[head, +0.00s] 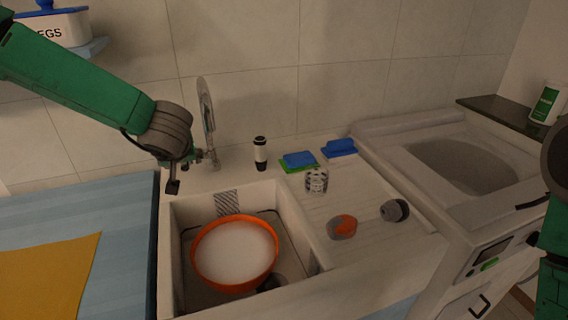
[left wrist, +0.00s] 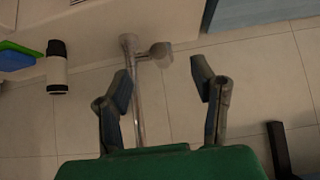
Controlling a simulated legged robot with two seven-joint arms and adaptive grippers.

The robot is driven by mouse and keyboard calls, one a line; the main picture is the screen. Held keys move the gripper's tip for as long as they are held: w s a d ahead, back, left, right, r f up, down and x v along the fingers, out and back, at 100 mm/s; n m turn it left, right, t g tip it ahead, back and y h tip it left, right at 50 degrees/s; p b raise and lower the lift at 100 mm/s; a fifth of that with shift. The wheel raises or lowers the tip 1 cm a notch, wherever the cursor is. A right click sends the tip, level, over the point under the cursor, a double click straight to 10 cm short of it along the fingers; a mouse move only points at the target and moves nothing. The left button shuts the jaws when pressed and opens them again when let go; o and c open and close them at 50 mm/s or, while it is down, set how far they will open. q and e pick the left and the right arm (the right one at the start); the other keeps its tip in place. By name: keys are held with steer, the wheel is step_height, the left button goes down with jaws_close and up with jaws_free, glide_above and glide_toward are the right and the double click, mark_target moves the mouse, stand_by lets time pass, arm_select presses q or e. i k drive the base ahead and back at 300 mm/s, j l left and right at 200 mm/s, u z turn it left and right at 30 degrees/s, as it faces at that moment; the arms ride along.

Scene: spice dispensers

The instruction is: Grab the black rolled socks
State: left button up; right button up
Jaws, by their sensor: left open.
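A dark grey-black rolled bundle (head: 395,210), which looks like the black socks, lies on the right part of the ridged drainboard. An orange-and-grey rolled bundle (head: 342,227) lies to its left, and a white-and-black patterned roll (head: 317,180) sits farther back. My left gripper (head: 173,183) hangs above the back left of the sink, well left of the bundles. In the left wrist view my left gripper (left wrist: 162,83) is open and empty, with the faucet behind its fingers. My right arm shows at the right edge; its gripper is out of view.
An orange bowl (head: 237,284) stands in the sink (head: 169,260). The faucet (head: 207,120) rises close to my left gripper. A black-and-white bottle (head: 260,154) and blue and green sponges (head: 299,161) stand behind. A washing machine (head: 480,245) is at the right.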

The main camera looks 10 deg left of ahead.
mark_target(396, 211)
steer(key=k+l, duration=0.75)
steer(key=k, duration=0.1)
